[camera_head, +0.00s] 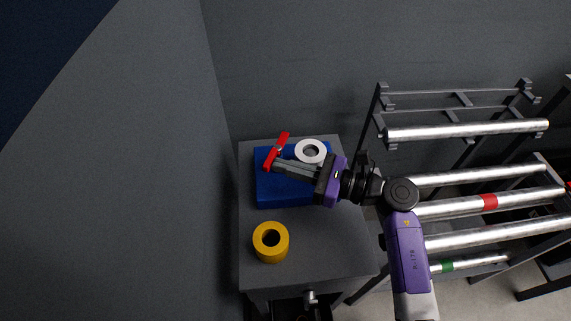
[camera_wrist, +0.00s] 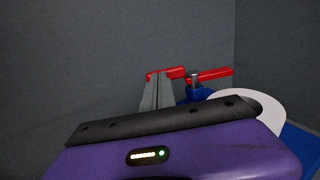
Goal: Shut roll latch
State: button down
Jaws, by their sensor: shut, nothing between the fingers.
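A red latch (camera_head: 283,139) is mounted on a blue base (camera_head: 268,195) on top of a grey cabinet. It slants up and to the right in the head view. The latch also shows in the wrist view (camera_wrist: 213,75), near a metal pin. A white roll (camera_head: 311,151) sits on the blue base, right of the latch. My gripper (camera_head: 273,166) is shut and empty, its fingertips at the latch's near left end. In the wrist view the fingertips (camera_wrist: 158,77) overlap the red part; I cannot tell whether they touch.
A yellow roll (camera_head: 270,242) stands on the grey cabinet top (camera_head: 320,245), nearer than the blue base. A rack with several metal pipes (camera_head: 466,131) is at right. Grey walls stand at the left and back. The cabinet's front right top is clear.

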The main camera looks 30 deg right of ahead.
aim_at(268, 170)
jog(key=shift+a, duration=0.15)
jog(key=shift+a+r+m+t+h+p, duration=0.1)
jog(key=shift+a+m+t+h+p, duration=0.3)
jog(key=shift+m+t+h, duration=0.25)
jog(key=shift+a+m+t+h+p, duration=0.25)
jog(key=shift+m+t+h+p, duration=0.15)
jog(key=shift+h, duration=0.35)
jog(key=m+h+p, duration=0.1)
jog(key=a+m+t+h, duration=0.1)
jog(key=w+m+t+h+p, duration=0.1)
jog(key=h, duration=0.1)
jog(key=shift+a+r+p, duration=0.1)
jog(key=shift+a+p, duration=0.15)
jog(key=shift+p, duration=0.1)
jog(key=shift+w+a+m+t+h+p, duration=0.3)
jog(key=shift+m+h+p, duration=0.35)
jog(key=shift+h, duration=0.5)
jog(key=shift+w+a+m+g+h+p, duration=0.1)
jog(key=shift+w+m+h+p, duration=0.3)
jog(key=shift+m+h, duration=0.6)
jog(key=shift+w+a+m+h+p, duration=0.25)
jog(key=shift+m+h+p, duration=0.2)
jog(key=shift+h, duration=0.5)
jog(key=shift+w+a+m+h+p, duration=0.25)
jog(key=shift+m+h+p, duration=0.15)
jog(key=shift+h, duration=0.5)
jog(key=shift+w+a, duration=0.15)
jog(key=shift+w, duration=0.65)
jog(key=shift+f, duration=0.2)
